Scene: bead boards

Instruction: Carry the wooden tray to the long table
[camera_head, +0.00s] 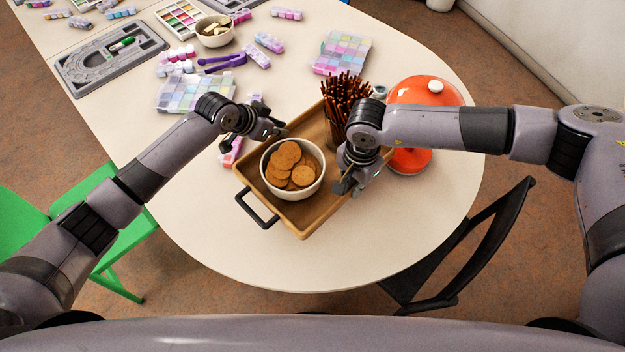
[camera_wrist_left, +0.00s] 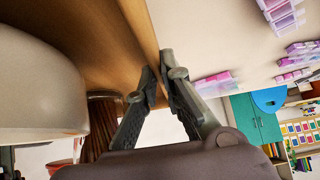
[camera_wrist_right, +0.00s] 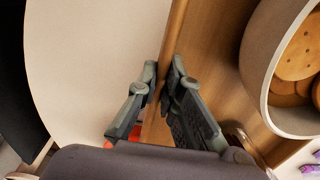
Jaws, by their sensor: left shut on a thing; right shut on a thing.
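The wooden tray (camera_head: 303,222) rests on or just above the near end of the long, rounded cream table (camera_head: 260,270); I cannot tell which. It holds a white bowl of round biscuits (camera_head: 292,168) and a cup of thin brown sticks (camera_head: 347,100). My left gripper (camera_head: 280,131) is shut on the tray's left wall, which also shows in the left wrist view (camera_wrist_left: 140,25). My right gripper (camera_head: 345,188) is shut on the right wall, which also shows in the right wrist view (camera_wrist_right: 178,25). A black handle (camera_head: 257,212) sticks out at the near end. My right wrist hides part of the tray.
Bead boxes (camera_head: 195,92), a grey board (camera_head: 110,58) and a small bowl (camera_head: 215,32) lie further back. A black chair (camera_head: 465,245) is at the right, a green chair (camera_head: 120,245) at the left.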

